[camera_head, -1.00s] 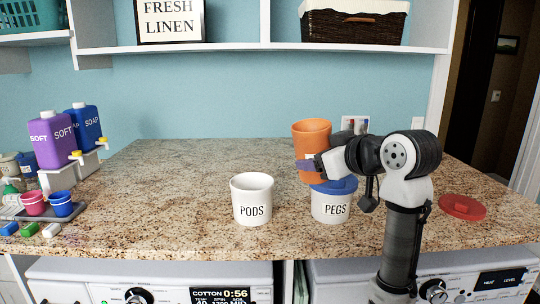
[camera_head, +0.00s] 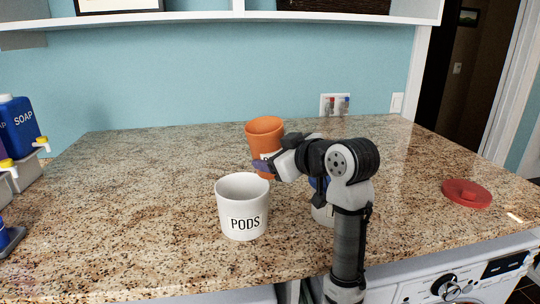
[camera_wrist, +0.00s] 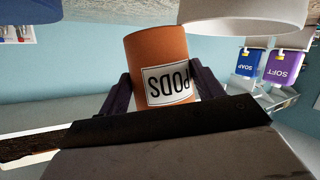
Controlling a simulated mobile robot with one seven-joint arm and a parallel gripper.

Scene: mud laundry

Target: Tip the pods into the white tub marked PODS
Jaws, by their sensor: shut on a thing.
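The orange cup (camera_head: 264,133) is upright or nearly so, its open rim up, behind the white tub and slightly right of it in the head view. My gripper (camera_head: 264,166) is shut around its lower part. The wrist view, which is upside down, shows the cup (camera_wrist: 155,48) between both fingers with a PODS label. The cup's inside is too dark to show any pods. The white tub marked PODS (camera_head: 242,212) stands open on the counter. A white tub also shows at the top of the wrist view (camera_wrist: 265,14).
A red lid (camera_head: 466,193) lies on the counter at right. Soap dispensers (camera_head: 18,125) stand at left. The counter (camera_head: 140,190) left of the PODS tub is clear.

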